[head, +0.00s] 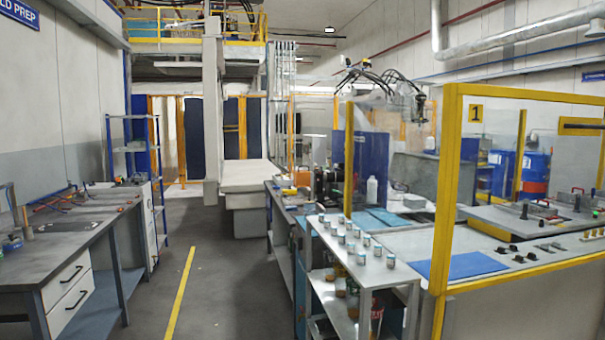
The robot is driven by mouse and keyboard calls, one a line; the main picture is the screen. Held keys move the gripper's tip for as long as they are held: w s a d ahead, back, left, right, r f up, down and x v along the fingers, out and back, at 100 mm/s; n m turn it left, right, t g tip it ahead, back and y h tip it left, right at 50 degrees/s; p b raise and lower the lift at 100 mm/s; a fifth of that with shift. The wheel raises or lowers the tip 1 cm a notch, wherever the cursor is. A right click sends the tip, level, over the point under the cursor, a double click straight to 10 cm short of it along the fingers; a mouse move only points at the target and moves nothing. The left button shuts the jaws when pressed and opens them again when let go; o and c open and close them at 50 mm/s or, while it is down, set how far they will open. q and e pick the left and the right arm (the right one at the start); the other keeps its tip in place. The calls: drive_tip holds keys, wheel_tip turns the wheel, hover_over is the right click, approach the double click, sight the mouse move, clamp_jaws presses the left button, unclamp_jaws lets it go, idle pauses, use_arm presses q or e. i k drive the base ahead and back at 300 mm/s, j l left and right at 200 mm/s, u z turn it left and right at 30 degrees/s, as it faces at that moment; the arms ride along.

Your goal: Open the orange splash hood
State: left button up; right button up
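I cannot pick out an orange splash hood with certainty. The nearest large match is a yellow-framed clear enclosure (447,190) on the right, marked with a "1" plate. A small orange item (302,176) sits on the dark bench in the middle distance, too small to identify. Neither of my grippers shows in the head view.
A metal shelf cart (385,272) with several small jars stands front right. A workbench (75,235) with drawers runs along the left. A blue rack (110,150) stands behind it. The grey floor aisle with a yellow line (184,285) is clear between them.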

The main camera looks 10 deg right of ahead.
sight(304, 179)
drive_tip(key=i, duration=4.7)
drive_tip(key=j, duration=0.1)
